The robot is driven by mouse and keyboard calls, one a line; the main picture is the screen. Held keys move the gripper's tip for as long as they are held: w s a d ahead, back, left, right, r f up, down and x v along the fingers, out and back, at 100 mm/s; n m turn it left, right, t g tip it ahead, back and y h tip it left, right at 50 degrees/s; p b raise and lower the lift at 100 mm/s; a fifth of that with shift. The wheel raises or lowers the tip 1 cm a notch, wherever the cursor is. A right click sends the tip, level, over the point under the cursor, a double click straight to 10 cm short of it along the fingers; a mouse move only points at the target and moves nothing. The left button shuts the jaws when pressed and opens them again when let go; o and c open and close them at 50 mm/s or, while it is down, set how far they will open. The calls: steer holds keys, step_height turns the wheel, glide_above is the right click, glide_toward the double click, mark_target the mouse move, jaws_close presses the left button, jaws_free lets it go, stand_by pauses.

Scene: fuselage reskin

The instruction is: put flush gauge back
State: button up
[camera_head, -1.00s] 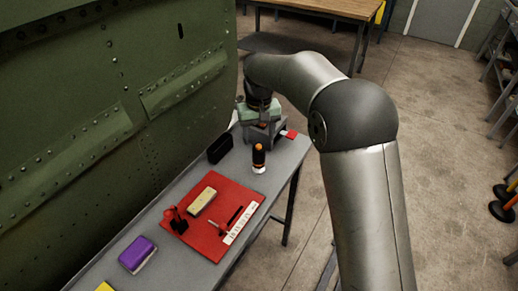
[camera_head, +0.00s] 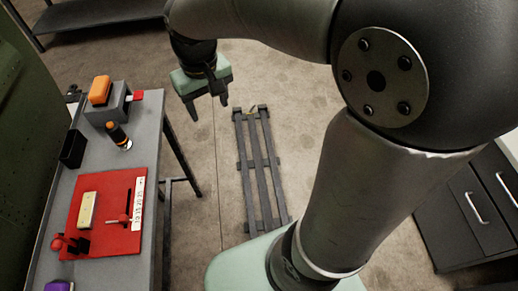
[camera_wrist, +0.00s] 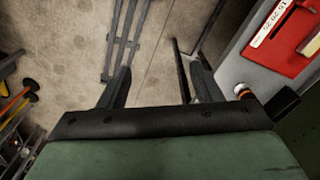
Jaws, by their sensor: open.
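My gripper (camera_head: 208,106) is open and empty, pointing down over the floor to the right of the bench. No thing can be named the flush gauge with certainty. An orange block (camera_head: 100,90) sits on a grey stand (camera_head: 112,107) at the bench's far end. A black and orange cylinder with a pale base (camera_head: 118,136) stands just in front of it, apart from my gripper; it also shows in the wrist view (camera_wrist: 243,91).
The grey bench (camera_head: 150,125) carries a black open box (camera_head: 72,149) and a red mat (camera_head: 120,190) with a cream block (camera_head: 87,209), a red-handled tool and a pale ruler. A dark slatted frame (camera_head: 259,170) lies on the floor. Grey drawers (camera_head: 470,215) stand at right.

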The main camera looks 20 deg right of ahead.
steer(key=s+d+f+m, duration=0.1)
steer(key=s+d+f, duration=0.1)
steer(key=s, duration=0.5)
steer(key=s+d+f+m, duration=0.1)
steer(key=s+d+f, duration=0.1)
steer(key=s+d, duration=0.3)
steer(key=shift+s+f, duration=0.35)
steer(key=shift+s, duration=0.5)
